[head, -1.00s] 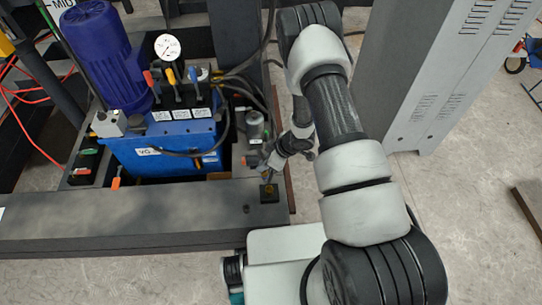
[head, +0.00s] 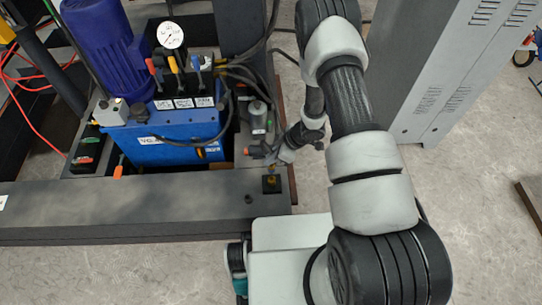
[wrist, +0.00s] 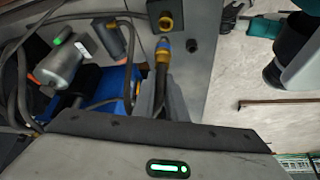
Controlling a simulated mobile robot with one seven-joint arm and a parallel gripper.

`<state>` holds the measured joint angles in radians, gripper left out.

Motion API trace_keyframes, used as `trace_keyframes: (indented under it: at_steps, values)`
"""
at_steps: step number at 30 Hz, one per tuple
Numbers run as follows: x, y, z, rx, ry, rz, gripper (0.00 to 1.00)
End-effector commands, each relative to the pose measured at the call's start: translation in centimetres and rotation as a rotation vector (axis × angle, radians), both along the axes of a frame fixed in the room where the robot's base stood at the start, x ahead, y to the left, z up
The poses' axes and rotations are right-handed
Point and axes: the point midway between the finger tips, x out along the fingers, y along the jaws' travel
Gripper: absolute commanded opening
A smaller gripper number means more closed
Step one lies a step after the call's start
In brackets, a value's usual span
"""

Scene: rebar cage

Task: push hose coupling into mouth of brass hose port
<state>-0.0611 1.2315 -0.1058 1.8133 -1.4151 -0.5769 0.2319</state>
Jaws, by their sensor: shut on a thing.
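The hose coupling (wrist: 163,47), with a blue collar and brass body, is on the end of a dark hose. In the wrist view my gripper (wrist: 164,92) is shut on the hose coupling, which sticks out beyond the fingers. The brass hose port (wrist: 166,22) sits on a small black block, just beyond the coupling's tip and nearly in line with it. They look apart, with a small gap. In the head view the port (head: 271,182) is on the dark beam, and my gripper (head: 273,161) is just behind it; the coupling is too small to make out there.
A blue hydraulic unit (head: 165,137) with levers and a gauge stands left of my gripper. A grey cylinder (wrist: 60,66) and loose dark hoses lie close to the left in the wrist view. A grey cabinet (head: 430,75) stands at right. Floor between is clear.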

Motion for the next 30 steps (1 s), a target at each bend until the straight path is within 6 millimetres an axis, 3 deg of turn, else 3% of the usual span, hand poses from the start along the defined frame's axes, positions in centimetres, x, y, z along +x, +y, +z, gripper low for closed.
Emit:
trace_keyframes:
  at_steps: [12,30]
  values:
    - [0.1,0.0,-3.9,0.001,-0.002,0.000,0.00]
    - [0.1,0.0,-4.1,0.000,-0.001,0.000,0.00]
